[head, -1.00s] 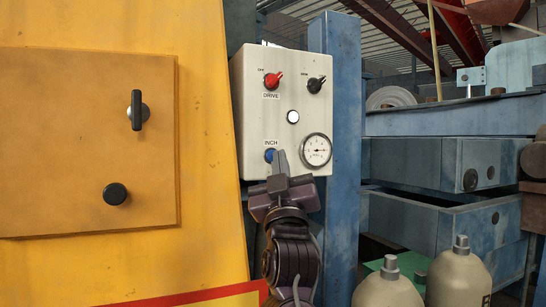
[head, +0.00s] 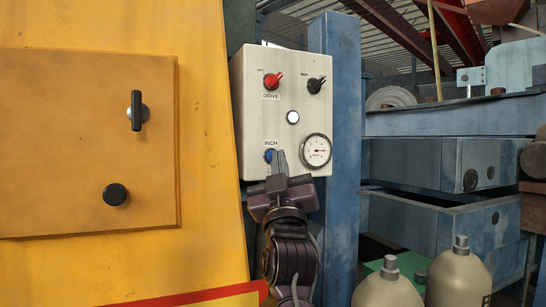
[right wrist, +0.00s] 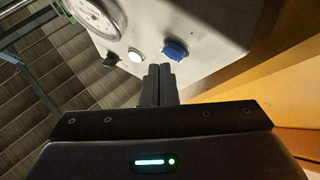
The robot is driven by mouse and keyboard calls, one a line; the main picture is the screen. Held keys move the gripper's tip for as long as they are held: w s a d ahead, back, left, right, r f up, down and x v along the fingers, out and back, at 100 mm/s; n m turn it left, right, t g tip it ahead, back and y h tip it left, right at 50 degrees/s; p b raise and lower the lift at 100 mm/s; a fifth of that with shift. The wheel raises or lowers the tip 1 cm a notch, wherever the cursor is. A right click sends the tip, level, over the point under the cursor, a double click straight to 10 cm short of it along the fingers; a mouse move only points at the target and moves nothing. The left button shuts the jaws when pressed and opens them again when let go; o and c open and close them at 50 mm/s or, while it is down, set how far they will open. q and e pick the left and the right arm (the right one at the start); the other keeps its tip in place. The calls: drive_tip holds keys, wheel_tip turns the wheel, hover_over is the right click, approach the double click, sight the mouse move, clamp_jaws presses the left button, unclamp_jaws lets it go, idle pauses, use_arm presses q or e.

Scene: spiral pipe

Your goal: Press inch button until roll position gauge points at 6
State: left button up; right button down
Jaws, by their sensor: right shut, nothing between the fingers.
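The blue inch button (head: 270,155) is at the lower left of the white control box (head: 258,100), under the label INCH. It also shows in the right wrist view (right wrist: 176,48). The round roll position gauge (head: 316,150) is to its right, its red needle toward the right; its numbers are too small to read. My right gripper (head: 279,157) is shut and empty, its fingertips beside the button and partly covering its right side in the head view. In the right wrist view the fingertips (right wrist: 159,70) end just below the button; I cannot tell whether they touch it. My left gripper is not in view.
The box also carries a red drive knob (head: 272,81), a black knob (head: 315,85) and a white button (head: 293,117). A yellow panel (head: 210,150) stands close on the left, a blue post (head: 343,120) on the right. Cream bottles (head: 388,290) stand lower right.

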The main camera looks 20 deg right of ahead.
drive_tip(key=shift+w, duration=0.25)
drive_tip(key=shift+w, duration=0.35)
idle(0.7)
drive_tip(key=shift+s, duration=0.75)
drive_tip(key=shift+s, duration=0.1)
drive_tip(key=shift+s+a+b, duration=0.15)
drive_tip(key=shift+s+b, duration=0.55)
drive_tip(key=shift+s, duration=1.7)
